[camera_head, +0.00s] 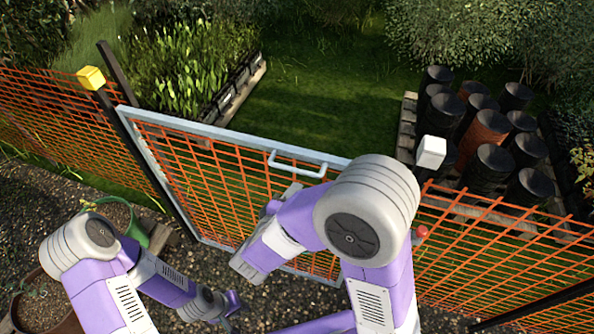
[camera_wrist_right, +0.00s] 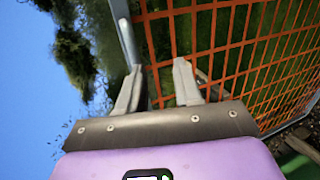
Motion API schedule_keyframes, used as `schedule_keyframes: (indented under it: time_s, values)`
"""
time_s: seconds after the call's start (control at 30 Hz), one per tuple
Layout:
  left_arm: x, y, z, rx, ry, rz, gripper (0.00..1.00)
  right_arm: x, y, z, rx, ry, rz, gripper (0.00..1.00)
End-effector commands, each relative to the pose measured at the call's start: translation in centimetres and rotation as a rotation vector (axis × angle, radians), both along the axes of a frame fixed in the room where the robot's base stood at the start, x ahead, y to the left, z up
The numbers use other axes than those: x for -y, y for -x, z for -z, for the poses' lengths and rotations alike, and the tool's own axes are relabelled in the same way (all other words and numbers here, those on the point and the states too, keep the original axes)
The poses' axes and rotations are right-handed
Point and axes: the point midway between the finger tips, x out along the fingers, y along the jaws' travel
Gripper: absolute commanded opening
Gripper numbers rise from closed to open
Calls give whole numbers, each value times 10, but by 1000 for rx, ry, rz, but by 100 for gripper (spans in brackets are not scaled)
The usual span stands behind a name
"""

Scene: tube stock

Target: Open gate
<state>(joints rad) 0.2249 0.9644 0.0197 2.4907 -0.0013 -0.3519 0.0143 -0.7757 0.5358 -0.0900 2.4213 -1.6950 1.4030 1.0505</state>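The gate (camera_head: 240,140) has a grey metal frame filled with orange mesh. In the head view it spans between a yellow-capped post (camera_head: 91,80) and a white-capped post (camera_head: 431,152), roughly in line with the fence. A pale bar handle (camera_head: 297,164) sits near its top rail. My right arm covers its right edge. My right gripper (camera_head: 287,193) is close below the handle. The wrist view shows its fingers (camera_wrist_right: 158,78) apart, with mesh behind and nothing clearly between them. My left gripper (camera_head: 230,304) hangs low, away from the gate; its finger opening is unclear.
Orange mesh fence (camera_head: 500,255) continues on both sides. A red knob (camera_head: 421,233) shows by the right post. Beyond the gate are grass, a plant bed (camera_head: 185,70) and several dark cylinders (camera_head: 494,165) on pallets. A green watering can (camera_head: 128,222) stands at left on gravel.

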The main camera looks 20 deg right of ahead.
Motion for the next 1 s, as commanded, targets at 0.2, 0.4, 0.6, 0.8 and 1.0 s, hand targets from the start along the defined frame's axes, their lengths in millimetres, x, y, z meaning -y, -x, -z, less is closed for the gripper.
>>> schedule_keyframes:
  time_s: [0.2,0.4,0.6,0.8,1.0]
  values:
    - [0,0,0,0,0,0,23,-8,-15,-29,138,14,-50,34]
    - [0,0,-2,0,0,0,23,10,-41,-22,135,16,-48,34]
    - [0,0,-3,0,0,0,23,24,-61,-16,133,15,-49,34]
    - [0,0,-3,0,0,0,23,28,-68,-14,132,15,-51,34]
    - [0,0,-3,0,0,0,23,28,-68,-14,132,15,-51,33]
